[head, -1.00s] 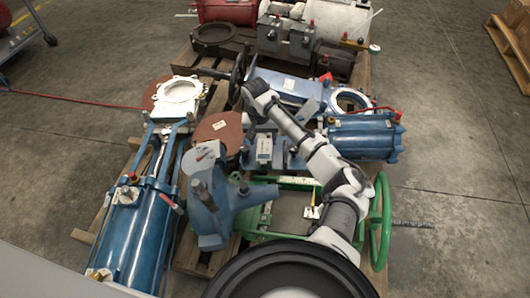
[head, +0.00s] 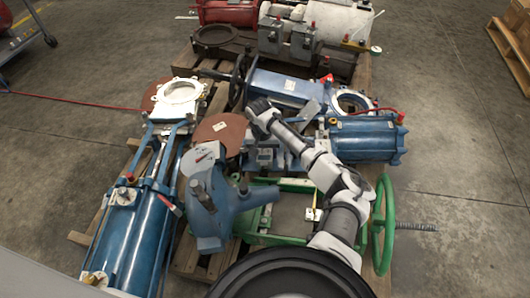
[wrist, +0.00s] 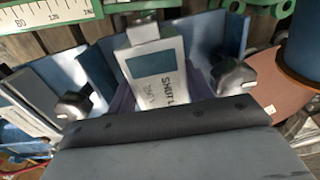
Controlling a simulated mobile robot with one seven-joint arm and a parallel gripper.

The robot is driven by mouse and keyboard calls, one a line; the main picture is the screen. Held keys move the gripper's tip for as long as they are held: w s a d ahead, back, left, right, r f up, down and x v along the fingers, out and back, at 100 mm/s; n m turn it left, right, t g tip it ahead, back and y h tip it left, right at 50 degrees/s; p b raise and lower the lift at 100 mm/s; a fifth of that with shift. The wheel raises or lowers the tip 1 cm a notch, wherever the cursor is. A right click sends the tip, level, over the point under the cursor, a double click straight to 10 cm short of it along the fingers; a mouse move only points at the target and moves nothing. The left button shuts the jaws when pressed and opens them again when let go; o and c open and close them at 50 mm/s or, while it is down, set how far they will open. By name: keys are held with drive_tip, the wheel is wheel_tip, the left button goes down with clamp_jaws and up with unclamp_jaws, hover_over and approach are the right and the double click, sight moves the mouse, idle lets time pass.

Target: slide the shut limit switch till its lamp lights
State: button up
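The shut limit switch (wrist: 155,75) is a small grey box with a pale label reading "SHUT L", the rest cut off. It sits between blue plates in the wrist view. In the head view the switch (head: 265,156) is small, in the middle of the pallet, below the end of my arm. The lower part of the switch is hidden behind the dark gripper body. I cannot make out a lit lamp.
A graduated scale (wrist: 45,12) and a green frame (wrist: 185,4) lie at the top of the wrist view. A brown disc (wrist: 285,95) is at right. In the head view, a blue valve body (head: 220,207), blue cylinder (head: 365,138) and green handwheel (head: 385,225) crowd around my arm.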

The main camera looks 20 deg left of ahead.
drive_tip(key=c, duration=0.5)
drive_tip(key=p, duration=0.1)
drive_tip(key=r+p, duration=0.1)
drive_tip(key=p, duration=0.1)
drive_tip(key=shift+w+a+r, duration=0.2)
drive_tip(key=shift+w+a, duration=0.1)
drive_tip(key=shift+w, duration=0.05)
drive_tip(key=p, duration=0.2)
drive_tip(key=shift+w+r+p, duration=0.15)
drive_tip(key=shift+w+p, duration=0.05)
drive_tip(key=shift+p, duration=0.2)
drive_tip(key=shift+s+d+f+p, duration=0.2)
drive_tip(key=shift+d+f+p, duration=0.3)
drive_tip(key=shift+p, duration=0.7)
drive_tip(key=shift+s+d+f, duration=0.2)
drive_tip(key=shift+s+f, duration=0.05)
drive_tip(key=shift+f, duration=0.05)
drive_tip(key=o, duration=1.1)
drive_tip(key=shift+s, duration=0.1)
